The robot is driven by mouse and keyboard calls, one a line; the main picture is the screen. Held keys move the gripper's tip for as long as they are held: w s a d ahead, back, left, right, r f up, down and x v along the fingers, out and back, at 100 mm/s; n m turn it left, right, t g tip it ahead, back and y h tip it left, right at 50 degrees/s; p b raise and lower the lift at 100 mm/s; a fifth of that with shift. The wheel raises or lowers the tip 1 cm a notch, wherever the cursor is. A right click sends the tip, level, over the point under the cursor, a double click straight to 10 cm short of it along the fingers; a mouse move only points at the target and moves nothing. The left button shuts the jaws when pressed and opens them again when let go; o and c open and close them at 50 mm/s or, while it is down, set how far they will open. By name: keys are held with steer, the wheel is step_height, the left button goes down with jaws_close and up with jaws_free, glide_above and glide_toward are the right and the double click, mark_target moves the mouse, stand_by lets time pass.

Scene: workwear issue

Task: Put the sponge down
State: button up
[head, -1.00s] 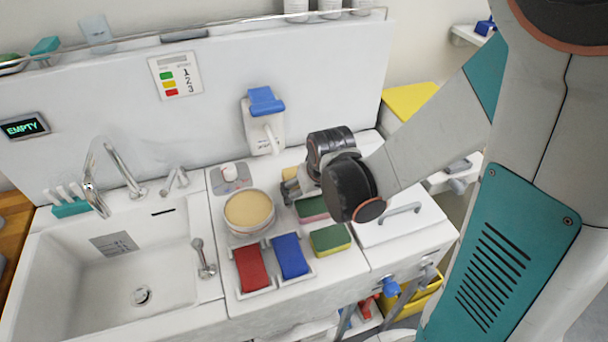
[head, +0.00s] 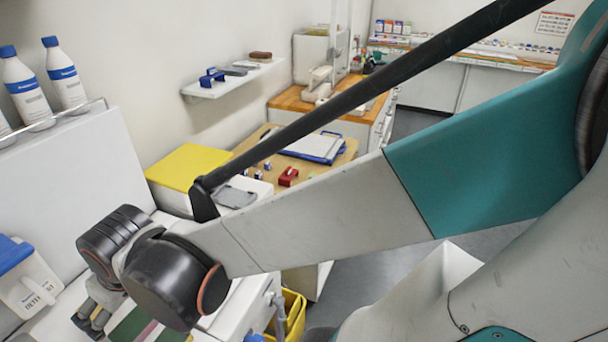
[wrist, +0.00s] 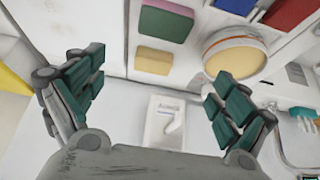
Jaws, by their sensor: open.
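My gripper (wrist: 157,78) is open, with its two dark green jointed fingers spread wide and nothing between them. A tan-yellow sponge (wrist: 153,62) lies on the white counter, ahead of and between the fingertips in the wrist view, not gripped. A pink and green sponge (wrist: 165,20) lies just beyond it. In the head view my gripper (head: 92,318) is low at the left, partly hidden by the wrist. A green and pink sponge (head: 133,322) shows beside it at the bottom edge. The tan-yellow sponge is not visible there.
In the wrist view a round tan-topped bowl (wrist: 236,55) stands right of the sponges, with red and blue items behind. A white dispenser (head: 30,288) hangs on the wall panel. A yellow-topped box (head: 190,166) and a wooden table with a clipboard (head: 315,147) lie beyond my arm.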

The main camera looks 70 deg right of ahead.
steer(key=s+r+t, duration=0.1)
steer(key=s+r, duration=0.5)
stand_by(0.3)
steer(key=shift+f+b, duration=0.85)
steer(key=shift+b, duration=0.05)
steer(key=shift+o, duration=0.5)
